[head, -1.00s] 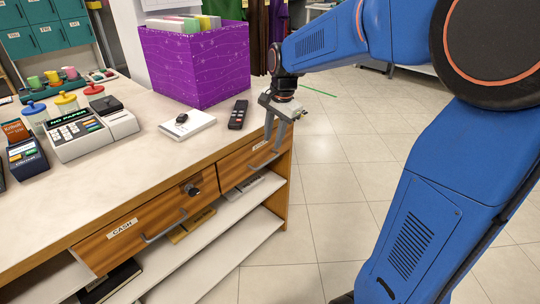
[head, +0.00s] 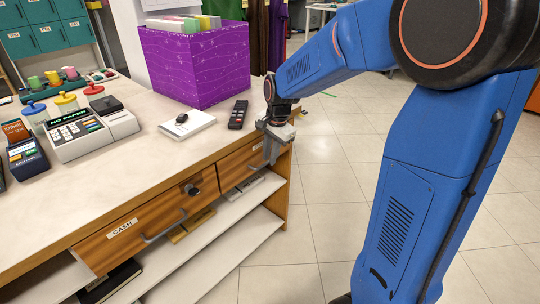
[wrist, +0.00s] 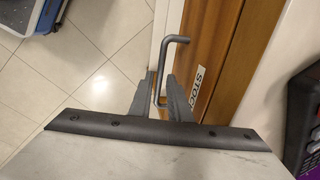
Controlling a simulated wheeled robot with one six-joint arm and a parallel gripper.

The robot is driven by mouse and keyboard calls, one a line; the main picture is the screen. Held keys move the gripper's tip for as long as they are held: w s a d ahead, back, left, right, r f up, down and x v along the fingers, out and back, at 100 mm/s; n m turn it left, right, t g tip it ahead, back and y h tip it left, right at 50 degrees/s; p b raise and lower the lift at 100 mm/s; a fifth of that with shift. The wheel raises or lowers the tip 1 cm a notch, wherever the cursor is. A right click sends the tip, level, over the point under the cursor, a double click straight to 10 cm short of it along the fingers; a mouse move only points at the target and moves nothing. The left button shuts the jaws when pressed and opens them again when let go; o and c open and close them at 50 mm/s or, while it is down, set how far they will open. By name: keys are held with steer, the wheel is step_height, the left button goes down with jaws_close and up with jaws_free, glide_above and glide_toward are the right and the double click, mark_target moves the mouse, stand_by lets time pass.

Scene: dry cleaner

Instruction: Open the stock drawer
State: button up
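The stock drawer (head: 230,168) is the right-hand wooden drawer under the counter top, and it looks shut. In the wrist view, its front (wrist: 216,62) carries a label reading STOCK, and a grey bar handle (wrist: 161,70) stands out from it. My gripper (head: 272,158) is at this drawer's front and hides part of it in the head view. In the wrist view, my gripper (wrist: 160,82) has its fingers apart, one on each side of the handle. I cannot tell whether either finger touches the bar.
The cash drawer (head: 135,228), with a round lock and its own handle, is to the left. On the counter (head: 160,165) are a purple box (head: 208,68), a remote (head: 238,115), a white box with keys (head: 187,124) and a register (head: 80,136).

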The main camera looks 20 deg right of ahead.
jaws_close()
stand_by(1.1)
